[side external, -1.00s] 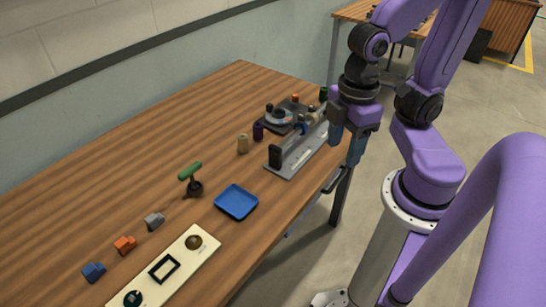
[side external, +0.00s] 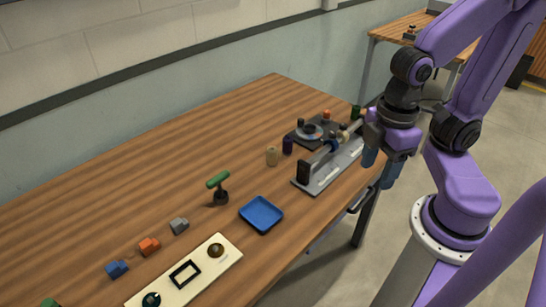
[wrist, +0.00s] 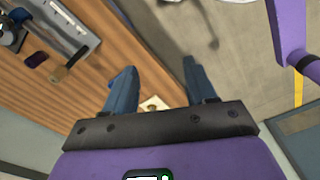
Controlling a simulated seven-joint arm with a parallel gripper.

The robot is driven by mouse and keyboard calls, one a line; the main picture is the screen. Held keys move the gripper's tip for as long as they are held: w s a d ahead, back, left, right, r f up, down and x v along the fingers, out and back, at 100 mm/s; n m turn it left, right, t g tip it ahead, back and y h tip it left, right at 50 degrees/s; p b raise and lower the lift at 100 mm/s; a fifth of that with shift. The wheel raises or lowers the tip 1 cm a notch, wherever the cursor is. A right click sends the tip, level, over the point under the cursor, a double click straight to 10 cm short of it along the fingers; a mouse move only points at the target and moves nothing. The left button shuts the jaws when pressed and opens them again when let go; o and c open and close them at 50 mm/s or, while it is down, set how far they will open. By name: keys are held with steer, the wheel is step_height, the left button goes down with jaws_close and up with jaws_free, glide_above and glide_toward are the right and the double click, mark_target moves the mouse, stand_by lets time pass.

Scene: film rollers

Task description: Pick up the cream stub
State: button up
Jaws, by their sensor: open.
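The cream stub (side external: 272,156) is a small beige upright cylinder on the wooden table, just left of a dark purple stub (side external: 287,145). In the wrist view a tan cylinder, likely the cream stub (wrist: 58,74), shows at the left beside the dark purple one (wrist: 37,59). My gripper (side external: 381,172) hangs at the table's right edge, beyond the grey roller fixture and well to the right of the cream stub. Its blue fingers (wrist: 157,76) are apart with nothing between them.
The grey roller fixture (side external: 340,170) stands between my gripper and the stub. A dark tray (side external: 305,133) with round parts lies behind. A blue tray (side external: 261,214), a green-topped tool (side external: 219,187), small blocks (side external: 149,246) and a cream panel (side external: 222,255) are nearer the camera. The table's back left is clear.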

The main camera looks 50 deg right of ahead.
steer(key=shift+o, duration=1)
steer(key=n+t+h, duration=0.4)
steer(key=n+h, duration=0.5)
steer(key=h, duration=0.9)
glide_above(270, 154)
steer(key=w+v, duration=0.1)
steer(key=v, duration=0.3)
step_height(270, 154, down, 14)
steer(key=f, duration=0.5)
steer(key=s+f, duration=0.1)
steer(key=f, duration=0.1)
steer(key=shift+f, duration=0.3)
steer(key=shift+x, duration=3.85)
steer(key=shift+w, duration=0.15)
